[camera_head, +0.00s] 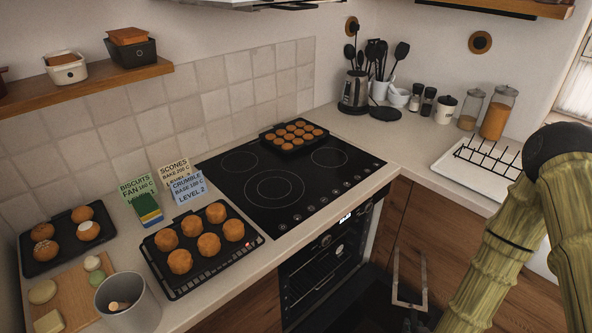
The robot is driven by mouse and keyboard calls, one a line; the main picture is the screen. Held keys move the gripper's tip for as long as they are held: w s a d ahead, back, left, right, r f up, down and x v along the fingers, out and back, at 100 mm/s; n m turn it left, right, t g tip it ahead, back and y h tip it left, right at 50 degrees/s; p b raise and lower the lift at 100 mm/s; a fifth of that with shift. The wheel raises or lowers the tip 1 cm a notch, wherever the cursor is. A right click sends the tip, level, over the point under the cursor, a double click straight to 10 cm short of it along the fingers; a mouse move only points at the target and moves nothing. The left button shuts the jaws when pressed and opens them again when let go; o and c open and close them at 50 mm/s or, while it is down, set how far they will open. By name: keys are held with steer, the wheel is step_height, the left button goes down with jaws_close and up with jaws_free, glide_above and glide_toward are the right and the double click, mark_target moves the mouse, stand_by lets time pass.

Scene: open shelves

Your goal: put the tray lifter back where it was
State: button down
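A pale U-shaped metal piece (409,303) shows at the lower middle right, in front of the wooden cabinet doors. I cannot tell whether it is the tray lifter or a handle. A small dark part that looks like my gripper (412,321) shows just below it at the bottom edge. Its fingers are too dark and cut off to read, and I cannot tell whether it touches the metal piece. No other thing is clearly a tray lifter. My arm fills the right side and hides part of the cabinets.
The lit oven (325,262) seems to have its door lowered. A bun tray (174,285) stands left of the hob (274,187), with note cards behind it. A small tray (271,139) sits at the hob's back. A white drying tray (449,168) with a black rack is at right.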

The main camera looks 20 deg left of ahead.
step_height(320, 180, up, 13)
steer(key=p, duration=1.2)
